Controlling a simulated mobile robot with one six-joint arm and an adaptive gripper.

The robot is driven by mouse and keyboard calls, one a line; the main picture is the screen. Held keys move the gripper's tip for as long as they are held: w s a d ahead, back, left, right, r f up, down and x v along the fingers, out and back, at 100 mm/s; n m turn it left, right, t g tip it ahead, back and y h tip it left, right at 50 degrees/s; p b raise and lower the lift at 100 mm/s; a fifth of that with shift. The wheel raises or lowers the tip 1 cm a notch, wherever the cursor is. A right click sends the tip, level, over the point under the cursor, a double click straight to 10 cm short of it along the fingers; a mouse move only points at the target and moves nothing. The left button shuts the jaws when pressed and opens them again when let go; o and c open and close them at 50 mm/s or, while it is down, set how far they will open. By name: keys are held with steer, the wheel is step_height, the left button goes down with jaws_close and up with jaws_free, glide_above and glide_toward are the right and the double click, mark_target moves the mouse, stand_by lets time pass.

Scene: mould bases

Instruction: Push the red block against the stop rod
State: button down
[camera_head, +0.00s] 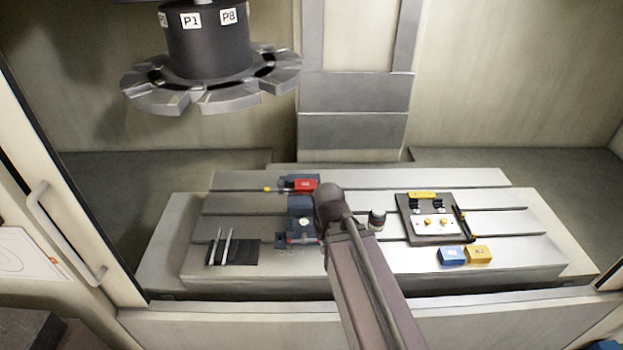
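The red block (304,184) sits at the far end of a blue-grey vise (302,207) on the slotted machine table. A thin rod with a yellow-orange tip (267,188), which looks like the stop rod, lies just left of the red block. A small dark piece is between them, and I cannot tell whether block and rod touch. My arm (350,250) reaches in from the bottom, and its elbow covers the area just right of the vise. A dark round part (377,218) shows right of the elbow, probably my wrist. My gripper's fingers are not visible.
A fixture plate (402,228) with yellow pieces stands on the table's right. A blue block (451,256) and a yellow block (479,254) lie in front of it. A black pad (232,253) with two metal pins is front left. A tool carousel (211,85) hangs above left.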

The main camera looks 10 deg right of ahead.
steer(key=w+a+r+n+p, duration=0.2)
steer(key=w+a+r+p, duration=0.1)
steer(key=w+r+p, duration=0.35)
steer(key=w+a+n+h, duration=0.2)
steer(key=w+a+n, duration=1.1)
steer(key=w+a, duration=0.8)
steer(key=shift+w+n, duration=0.15)
steer(key=shift+n, duration=0.25)
steer(key=shift+d, duration=0.2)
